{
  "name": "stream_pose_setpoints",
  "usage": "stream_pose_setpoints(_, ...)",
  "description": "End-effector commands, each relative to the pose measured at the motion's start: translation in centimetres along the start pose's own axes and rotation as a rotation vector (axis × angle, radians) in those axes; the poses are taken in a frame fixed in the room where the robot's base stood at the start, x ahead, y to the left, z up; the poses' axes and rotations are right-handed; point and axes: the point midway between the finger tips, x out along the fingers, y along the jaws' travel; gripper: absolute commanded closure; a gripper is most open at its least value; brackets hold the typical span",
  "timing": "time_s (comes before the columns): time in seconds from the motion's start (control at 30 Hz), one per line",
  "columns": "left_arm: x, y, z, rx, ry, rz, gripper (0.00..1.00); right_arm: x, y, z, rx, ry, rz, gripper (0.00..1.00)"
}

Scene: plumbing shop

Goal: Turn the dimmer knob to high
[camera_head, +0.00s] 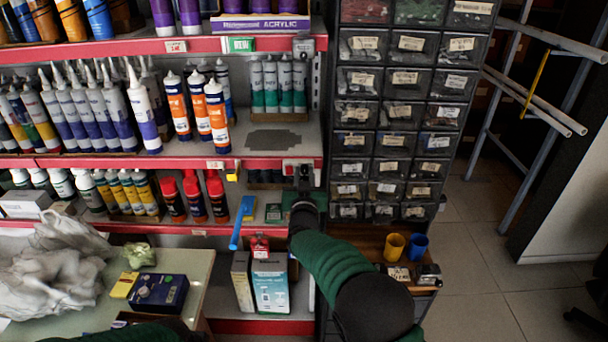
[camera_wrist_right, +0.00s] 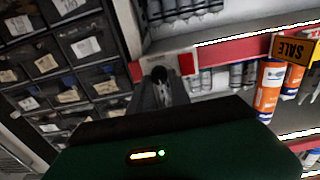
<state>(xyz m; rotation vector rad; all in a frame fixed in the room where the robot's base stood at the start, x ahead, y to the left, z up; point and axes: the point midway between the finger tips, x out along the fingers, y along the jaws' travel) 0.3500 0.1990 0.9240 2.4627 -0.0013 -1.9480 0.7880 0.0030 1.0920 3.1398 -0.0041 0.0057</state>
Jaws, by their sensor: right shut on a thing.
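The dimmer knob (camera_wrist_right: 159,74) is a small dark round knob on a pale plate (camera_wrist_right: 180,63) at the red shelf edge, in the right wrist view. My right gripper (camera_wrist_right: 160,88) is at the knob, its narrow grey fingers shut on it. In the head view my right gripper (camera_head: 303,180) reaches up to the right end of the middle shelf edge, where a pale plate (camera_head: 291,165) shows just above it. The knob is hidden there, and its pointer or setting cannot be read. Only a dark green bit of my left arm shows at the bottom; its gripper is out of view.
Drawer cabinets (camera_head: 403,110) stand close to the right of my right gripper. A blue-handled tool (camera_head: 241,222) hangs left of my forearm, above boxes (camera_head: 270,284). Yellow (camera_head: 394,247) and blue (camera_head: 417,247) cups stand right of it.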

Motion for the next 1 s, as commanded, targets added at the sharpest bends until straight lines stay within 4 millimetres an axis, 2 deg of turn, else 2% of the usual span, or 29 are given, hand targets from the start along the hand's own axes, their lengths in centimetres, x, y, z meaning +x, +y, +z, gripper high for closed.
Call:
stream_pose_setpoints(0.1,0.0,0.0,0.0,0.001,0.000,0.000,1.00,0.0,-0.2,0.1,0.000,-0.002,-0.004,1.00)
stream_pose_setpoints(0.57,0.9,0.0,0.2,0.000,0.000,0.000,1.00,0.1,-0.1,0.5,0.057,-0.005,-0.002,1.00)
stream_pose_setpoints(1.0,4.7,0.0,1.1,0.000,0.000,0.000,1.00,0.1,-0.1,0.9,0.391,-0.006,-0.002,1.00)
